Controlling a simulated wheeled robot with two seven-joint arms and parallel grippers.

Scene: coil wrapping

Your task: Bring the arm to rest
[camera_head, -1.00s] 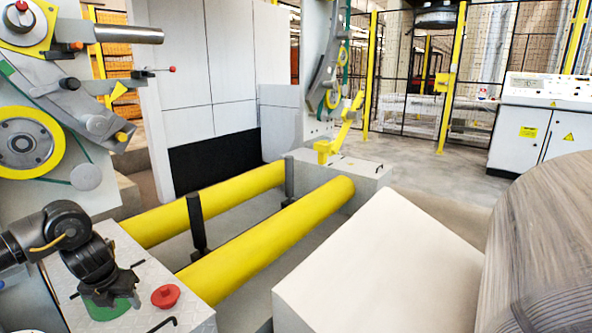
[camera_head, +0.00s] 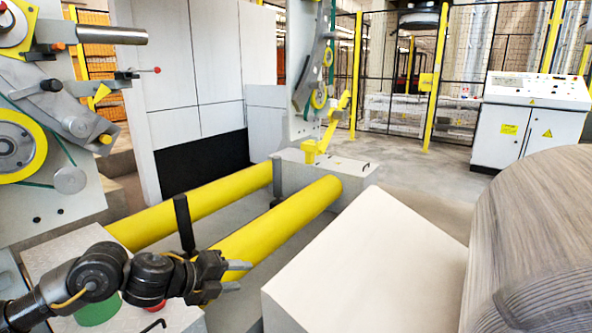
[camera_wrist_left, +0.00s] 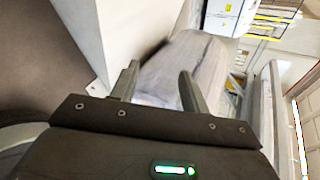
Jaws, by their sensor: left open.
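My left gripper (camera_head: 236,275) is stretched out to the right, in front of the near yellow roller. Its jaws are apart and nothing is between them. In the left wrist view its two fingers (camera_wrist_left: 158,88) stand open, with a grey coil (camera_wrist_left: 185,65) in the distance beyond them. My left arm comes in from the lower left, over the metal plate. My right gripper is not in view.
A green disc (camera_head: 97,311) and a partly hidden red button (camera_head: 156,306) sit on the plate under my arm. Yellow rollers (camera_head: 290,220) lie behind the gripper. A pale block (camera_head: 365,250) and the large coil (camera_head: 530,230) stand to the right.

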